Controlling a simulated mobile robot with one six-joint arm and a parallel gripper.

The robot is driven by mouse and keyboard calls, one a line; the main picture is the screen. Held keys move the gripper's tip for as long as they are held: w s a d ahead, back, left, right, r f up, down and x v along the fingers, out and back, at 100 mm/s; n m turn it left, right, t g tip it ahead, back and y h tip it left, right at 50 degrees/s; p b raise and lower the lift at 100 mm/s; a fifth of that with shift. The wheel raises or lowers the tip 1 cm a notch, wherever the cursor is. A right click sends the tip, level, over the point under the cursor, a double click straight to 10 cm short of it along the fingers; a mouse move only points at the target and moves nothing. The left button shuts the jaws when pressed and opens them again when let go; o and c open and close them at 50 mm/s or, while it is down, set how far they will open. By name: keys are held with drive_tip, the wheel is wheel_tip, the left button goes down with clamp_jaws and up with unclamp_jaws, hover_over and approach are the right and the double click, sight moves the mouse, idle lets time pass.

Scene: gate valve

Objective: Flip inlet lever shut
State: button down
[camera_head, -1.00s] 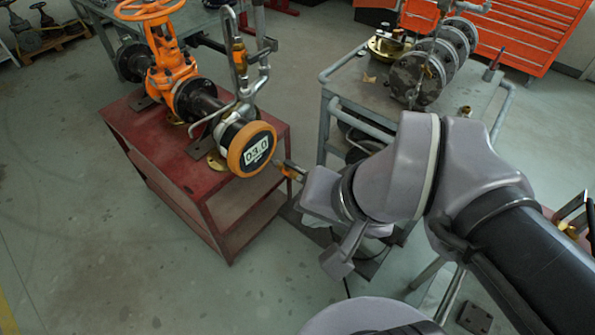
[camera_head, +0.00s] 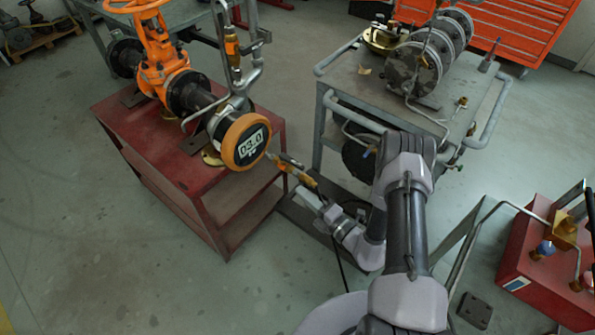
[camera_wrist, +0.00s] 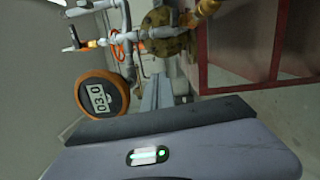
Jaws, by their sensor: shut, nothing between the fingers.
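My gripper shows in the wrist view (camera_wrist: 157,92), its fingers shut and empty, pointing toward the pipework. In the head view, it is to the right of the round orange-rimmed gauge (camera_head: 245,143), low beside the red cart; its tips are hard to make out. The gauge reads 03.0 and also shows in the wrist view (camera_wrist: 101,95), left of the fingers. A brass valve (camera_head: 232,46) sits on the upright pipe above the gauge. I cannot tell which part is the inlet lever, or its position.
The orange gate valve (camera_head: 163,65) stands on the red cart (camera_head: 190,205). A grey cart (camera_head: 385,85) with flanged pipework is behind my arm. A red box (camera_head: 535,280) with fittings is at the right. Floor at the lower left is clear.

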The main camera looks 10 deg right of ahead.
sight(292, 162)
drive_tip(key=f, duration=0.1)
drive_tip(key=d+f+m+h, duration=0.1)
drive_tip(key=s+f+m, duration=0.1)
drive_tip(key=shift+d+f+h, duration=0.25)
drive_tip(key=shift+d+h, duration=0.1)
drive_tip(key=shift+h, duration=0.05)
drive_tip(key=w+b, duration=0.1)
drive_tip(key=w, duration=0.2)
drive_tip(key=w+a+b, duration=0.1)
drive_tip(key=w+b, duration=0.1)
drive_tip(key=w, duration=0.2)
drive_tip(key=w+b, duration=0.1)
drive_tip(key=w, duration=0.3)
drive_tip(key=shift+w+a+b, duration=0.1)
drive_tip(key=shift+a+b, duration=0.1)
drive_tip(key=shift+b, duration=0.15)
drive_tip(key=shift+w+d, duration=0.2)
drive_tip(key=shift+d, duration=0.1)
